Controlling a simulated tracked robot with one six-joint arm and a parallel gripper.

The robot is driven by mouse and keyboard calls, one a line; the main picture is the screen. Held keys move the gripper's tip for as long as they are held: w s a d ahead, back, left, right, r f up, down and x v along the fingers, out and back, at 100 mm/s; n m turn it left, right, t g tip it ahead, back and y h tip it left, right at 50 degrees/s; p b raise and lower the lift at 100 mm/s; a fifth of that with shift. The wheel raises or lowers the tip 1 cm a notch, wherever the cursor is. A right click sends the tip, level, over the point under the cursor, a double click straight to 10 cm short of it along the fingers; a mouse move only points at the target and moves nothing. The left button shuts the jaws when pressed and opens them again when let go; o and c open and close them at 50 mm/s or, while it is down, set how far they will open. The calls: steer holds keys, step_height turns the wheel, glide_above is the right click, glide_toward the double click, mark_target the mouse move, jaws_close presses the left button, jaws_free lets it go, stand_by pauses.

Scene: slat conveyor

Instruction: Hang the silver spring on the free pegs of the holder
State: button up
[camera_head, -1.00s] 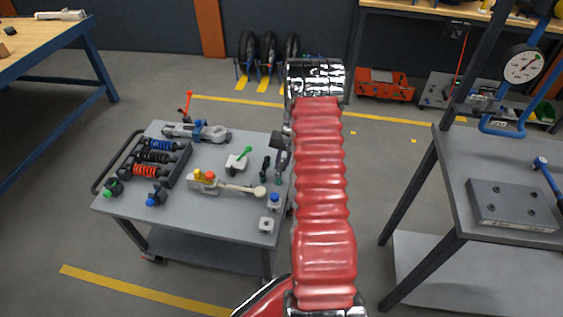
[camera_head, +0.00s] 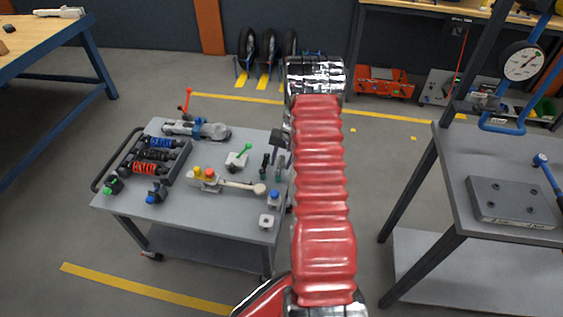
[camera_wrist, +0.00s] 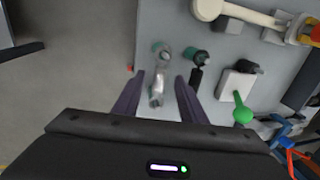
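A slim silver piece (camera_wrist: 158,88), which I take for the silver spring, shows between my finger tips in the wrist view. It has a teal end; its coils are too small to make out. My gripper (camera_wrist: 159,98) is open, with one dark finger on each side of it and gaps showing. In the head view, my gripper is mostly hidden behind my red arm, at the cart's right edge. The dark holder (camera_head: 178,168) lies at the cart's left, with a blue spring (camera_head: 162,143), a black spring (camera_head: 155,156) and a red spring (camera_head: 146,168). I cannot make out its free pegs.
A black piece with a teal end (camera_wrist: 196,72) stands close beside the silver one. Another bench (camera_head: 455,170) stands right.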

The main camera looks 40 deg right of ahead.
step_height(320, 180, up, 13)
steer(key=s+d, duration=0.1)
steer(key=s, duration=0.1)
steer(key=shift+d+r, duration=0.2)
steer(key=shift+d, duration=0.15)
stand_by(1.1)
steer(key=s+a+g, duration=0.1)
steer(key=s+a, duration=0.3)
steer(key=s, duration=0.1)
steer(key=s+a+r+n+t, duration=0.1)
steer(key=s+a+r+n, duration=0.2)
steer(key=s+a+r, duration=0.2)
steer(key=s+a+r+n+t+h, duration=0.1)
steer(key=s+a+r+n, duration=0.3)
steer(key=a+r, duration=0.8)
steer(key=s+a+r+n+t, duration=0.2)
steer(key=s+a+r, duration=0.6)
steer(key=a, duration=1)
steer(key=shift+r+n+t, duration=0.4)
steer(key=shift+n, duration=0.3)
